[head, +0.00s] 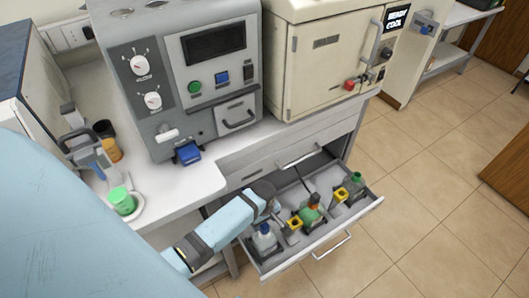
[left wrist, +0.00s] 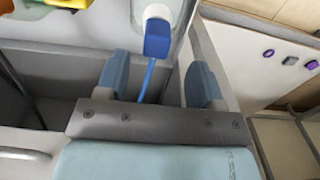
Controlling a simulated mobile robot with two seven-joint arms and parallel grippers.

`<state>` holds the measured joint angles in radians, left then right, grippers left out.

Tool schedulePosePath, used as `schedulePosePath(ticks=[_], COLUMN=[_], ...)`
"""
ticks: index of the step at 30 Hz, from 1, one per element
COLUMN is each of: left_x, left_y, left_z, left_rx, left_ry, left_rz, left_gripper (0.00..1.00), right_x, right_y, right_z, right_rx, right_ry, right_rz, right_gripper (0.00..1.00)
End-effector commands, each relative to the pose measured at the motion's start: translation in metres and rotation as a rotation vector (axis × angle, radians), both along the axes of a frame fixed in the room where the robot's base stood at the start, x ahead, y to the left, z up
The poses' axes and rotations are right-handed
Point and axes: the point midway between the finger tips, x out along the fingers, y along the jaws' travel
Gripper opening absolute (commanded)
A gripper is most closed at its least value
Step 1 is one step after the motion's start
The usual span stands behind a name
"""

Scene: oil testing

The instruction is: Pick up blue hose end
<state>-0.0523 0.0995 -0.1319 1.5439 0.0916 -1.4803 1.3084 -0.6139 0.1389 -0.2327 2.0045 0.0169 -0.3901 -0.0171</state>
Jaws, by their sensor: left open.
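In the left wrist view, a blue hose end (left wrist: 157,40) with a white top lies just ahead of the fingers. A thin blue hose (left wrist: 147,80) runs from it back between the fingers. My left gripper (left wrist: 158,78) is open, with one finger on each side of the hose; it is not closed on anything. In the head view, my left gripper (head: 272,203) is over the left part of the open drawer (head: 325,238). I cannot make out the hose end clearly in the head view. My right gripper does not show.
The drawer holds a clear bottle (head: 264,239), a green bottle (head: 309,215) and yellow items. A grey machine (head: 160,75) and a beige oven (head: 325,70) stand on the bench above.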

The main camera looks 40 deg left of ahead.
Motion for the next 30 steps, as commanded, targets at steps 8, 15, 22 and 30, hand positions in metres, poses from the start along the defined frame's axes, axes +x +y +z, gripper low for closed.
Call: schedulePosePath(ticks=[8,15,22,30], left_x=[0.001,0.003,0.003,0.003], left_y=[-0.001,-0.002,-0.002,-0.002], left_z=[-0.025,-0.058,-0.061,-0.061], left_rx=[0.0,-0.001,-0.001,0.0], left_ry=[0.001,0.0,-0.002,-0.001], left_rz=[-0.002,-0.001,-0.001,-0.001], left_gripper=[0.62,0.62,0.62,0.16], right_x=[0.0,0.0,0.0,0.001], right_y=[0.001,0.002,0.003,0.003], right_z=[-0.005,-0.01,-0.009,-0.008], right_rx=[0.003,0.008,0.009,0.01], right_ry=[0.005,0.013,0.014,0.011], right_rz=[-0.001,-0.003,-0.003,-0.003], right_gripper=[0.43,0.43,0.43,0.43])
